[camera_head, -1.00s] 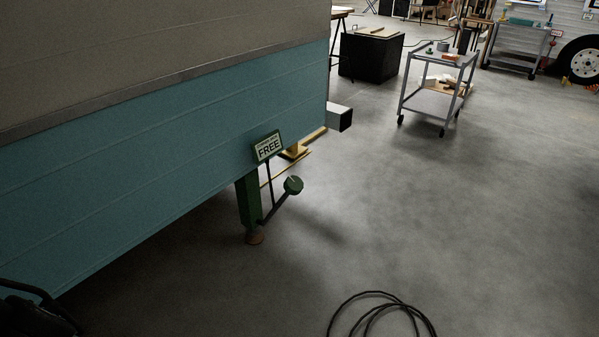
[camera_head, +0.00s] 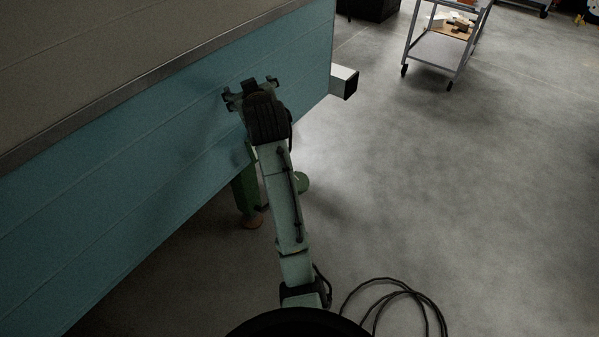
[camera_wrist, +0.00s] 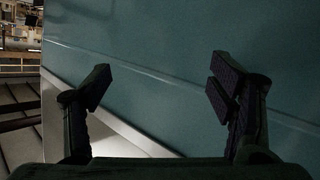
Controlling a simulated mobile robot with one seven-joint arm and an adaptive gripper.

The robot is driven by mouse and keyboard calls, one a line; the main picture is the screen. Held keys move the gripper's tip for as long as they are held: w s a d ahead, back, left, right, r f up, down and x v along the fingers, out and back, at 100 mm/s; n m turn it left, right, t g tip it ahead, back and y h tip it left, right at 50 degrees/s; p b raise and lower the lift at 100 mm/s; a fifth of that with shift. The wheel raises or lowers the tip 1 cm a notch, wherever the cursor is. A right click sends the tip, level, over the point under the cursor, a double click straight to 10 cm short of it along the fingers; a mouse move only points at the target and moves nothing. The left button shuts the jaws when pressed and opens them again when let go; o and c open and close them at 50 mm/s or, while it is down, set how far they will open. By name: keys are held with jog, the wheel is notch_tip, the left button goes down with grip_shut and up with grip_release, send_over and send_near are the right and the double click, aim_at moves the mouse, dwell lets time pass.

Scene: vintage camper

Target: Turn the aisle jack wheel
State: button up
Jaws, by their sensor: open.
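The green jack (camera_head: 245,195) stands under the lower edge of the teal camper side (camera_head: 150,180), on a rusty round foot (camera_head: 252,222). A green round part (camera_head: 301,182) of the jack, its wheel or knob, shows just right of my arm; my arm hides the rest of the crank and the sign. My gripper (camera_head: 250,90) is open and empty, in front of the teal panel and above the jack. In the wrist view my gripper (camera_wrist: 158,85) has its fingers wide apart, with only the teal panel (camera_wrist: 165,100) between them. The jack does not show there.
A square metal beam end (camera_head: 345,81) sticks out at the camper's corner, right of my gripper. A black cable coil (camera_head: 395,305) lies on the floor at the lower right. A grey cart (camera_head: 441,68) stands at the back. The floor on the right is clear.

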jog(key=d+f+n+g+h, duration=0.1)
jog(key=d+f+n+g, duration=0.15)
jog(key=f, duration=0.35)
jog(key=d+f+n+g+h, duration=0.1)
jog(key=d+f+g, duration=0.1)
jog(key=f+g, duration=0.35)
jog(key=n+g+h, duration=0.3)
jog(key=g, duration=0.1)
send_near(300, 181)
jog(key=f, duration=0.6)
jog(key=w+f, duration=0.1)
jog(key=f, duration=0.2)
jog(key=shift+w+d+p, duration=0.15)
jog(key=shift+d+p, duration=0.2)
jog(key=shift+p, duration=0.05)
jog(key=shift+w+f, duration=0.15)
jog(key=shift+f, duration=0.65)
jog(key=shift+r, duration=0.1)
jog(key=c, duration=1.1)
